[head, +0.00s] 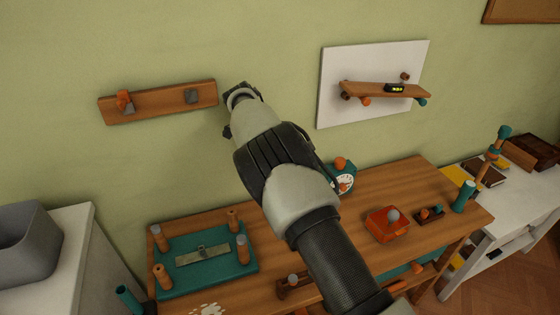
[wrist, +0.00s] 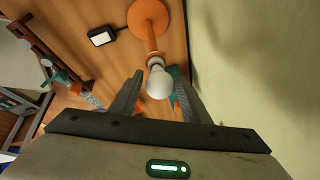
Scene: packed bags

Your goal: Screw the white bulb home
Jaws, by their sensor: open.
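In the wrist view the white bulb (wrist: 159,84) sits at the end of the orange stem of a lamp (wrist: 148,18) with a round base. A pale collar joins bulb and stem; I cannot tell how deep the bulb sits. My gripper (wrist: 160,74) is open, with one dark finger on each side of the bulb. Gaps show on both sides, so the fingers look apart from it. In the head view the bulb, lamp and fingers are hidden behind my arm.
The green wall (wrist: 245,70) runs close on the right in the wrist view. A black box with a white face (wrist: 103,36) lies near the lamp base. In the head view the wooden table (head: 400,178) holds a teal tray (head: 210,285) and an orange box (head: 384,226).

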